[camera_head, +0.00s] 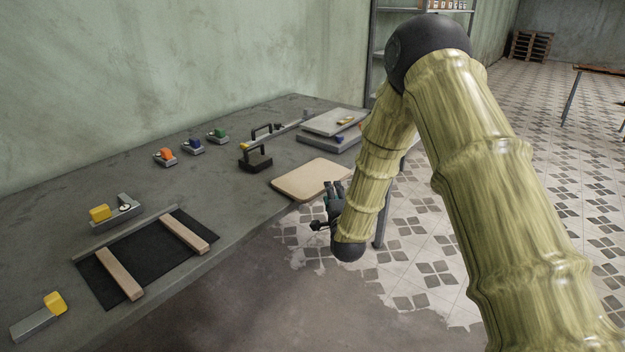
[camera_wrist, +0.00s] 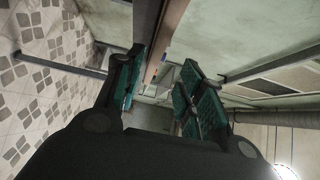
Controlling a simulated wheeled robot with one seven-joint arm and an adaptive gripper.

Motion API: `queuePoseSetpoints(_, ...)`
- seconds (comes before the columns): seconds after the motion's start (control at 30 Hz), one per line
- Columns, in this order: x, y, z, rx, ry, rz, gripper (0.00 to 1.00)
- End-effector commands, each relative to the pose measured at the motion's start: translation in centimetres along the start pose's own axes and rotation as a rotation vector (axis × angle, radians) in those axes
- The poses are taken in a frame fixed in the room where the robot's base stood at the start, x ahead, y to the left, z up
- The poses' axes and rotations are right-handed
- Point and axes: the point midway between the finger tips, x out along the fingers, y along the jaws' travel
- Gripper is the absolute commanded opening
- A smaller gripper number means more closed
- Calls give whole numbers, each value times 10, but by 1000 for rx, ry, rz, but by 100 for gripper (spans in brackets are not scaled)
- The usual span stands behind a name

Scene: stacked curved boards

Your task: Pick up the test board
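A tan, rounded-corner board (camera_head: 312,179) lies flat on the grey table near its front right edge and appears to be the test board. My gripper (camera_head: 335,188) is at the right end of this board, off the table's edge, with its fingers pointing toward the table. In the wrist view my gripper (camera_wrist: 165,92) shows two teal-padded fingers standing apart. A thin brown edge (camera_wrist: 170,35), probably the board's, shows between and beyond them. I cannot tell whether it lies inside the gap.
On the table (camera_head: 235,225) are grey stacked slabs (camera_head: 335,122), a black-handled tool (camera_head: 256,158), orange (camera_head: 165,156), blue (camera_head: 192,146) and green (camera_head: 218,135) blocks, and a black mat (camera_head: 150,255) with two wooden strips. Tiled floor (camera_head: 430,240) right of the table is clear.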

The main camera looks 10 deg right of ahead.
Motion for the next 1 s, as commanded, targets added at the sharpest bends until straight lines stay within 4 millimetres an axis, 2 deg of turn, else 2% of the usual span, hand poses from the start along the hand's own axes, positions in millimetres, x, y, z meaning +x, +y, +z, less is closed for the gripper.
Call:
queuePoseSetpoints(0.1,12,0,0,-2,0,1,38)
queuePoseSetpoints(0.37,28,3,1,-2,-1,2,38)
queuePoseSetpoints(0.7,66,8,-1,-2,-1,2,38)
queuePoseSetpoints(1.0,69,9,-1,-1,0,3,37)
